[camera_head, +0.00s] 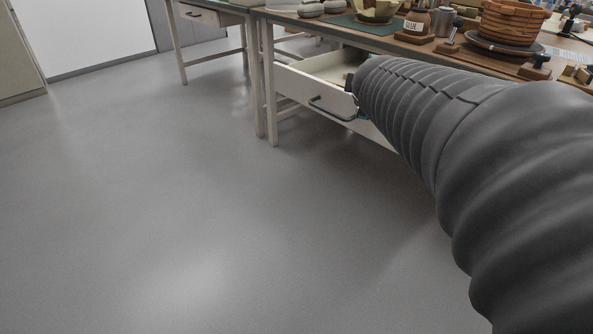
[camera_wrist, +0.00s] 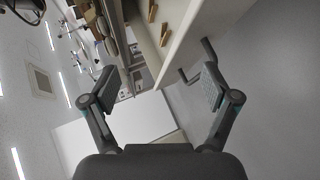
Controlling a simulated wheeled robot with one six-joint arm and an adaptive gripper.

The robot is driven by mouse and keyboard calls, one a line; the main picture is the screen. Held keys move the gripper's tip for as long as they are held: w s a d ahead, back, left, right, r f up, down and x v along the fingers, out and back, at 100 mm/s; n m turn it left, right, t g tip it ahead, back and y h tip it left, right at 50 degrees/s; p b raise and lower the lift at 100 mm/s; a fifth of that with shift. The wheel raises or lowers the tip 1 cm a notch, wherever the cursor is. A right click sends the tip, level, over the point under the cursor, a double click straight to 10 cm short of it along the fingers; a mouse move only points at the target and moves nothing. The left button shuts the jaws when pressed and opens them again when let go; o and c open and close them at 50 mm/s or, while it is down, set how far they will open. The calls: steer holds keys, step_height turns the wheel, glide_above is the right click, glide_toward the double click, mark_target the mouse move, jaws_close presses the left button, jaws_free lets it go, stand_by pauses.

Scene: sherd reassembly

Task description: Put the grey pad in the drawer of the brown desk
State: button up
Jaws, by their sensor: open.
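The brown desk (camera_head: 350,33) stands at the top of the head view. Its drawer (camera_head: 296,86) is pulled out, with a pale front and a dark bar handle (camera_head: 332,108). In the wrist view, the drawer front (camera_wrist: 190,32) is tilted, and the handle (camera_wrist: 196,66) stands out from it near the right finger. Small wooden pieces (camera_wrist: 164,34) lie inside the drawer. My gripper (camera_wrist: 160,76) is open and empty, its fingers wide apart beside the drawer. My arm hides most of it in the head view. I cannot make out the grey pad in either view.
The desktop carries a green mat (camera_head: 361,24), a glue bottle (camera_head: 416,20), a brown pot (camera_head: 513,19) and grey rounded items (camera_head: 310,8). Another table with a closed drawer (camera_head: 198,15) stands at the back left. The grey floor (camera_head: 150,200) is clear.

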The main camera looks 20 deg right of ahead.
steer(key=s+a+f+m+g+y, duration=0.3)
steer(key=s+a+f+m, duration=0.2)
steer(key=s+a+f, duration=0.2)
steer(key=s+a+f+m+g+y, duration=0.3)
steer(key=s+a+f+m, duration=0.3)
steer(key=s+a, duration=0.6)
steer(key=shift+s+a+f, duration=0.15)
steer(key=shift+s+f, duration=0.55)
steer(key=shift+f, duration=0.25)
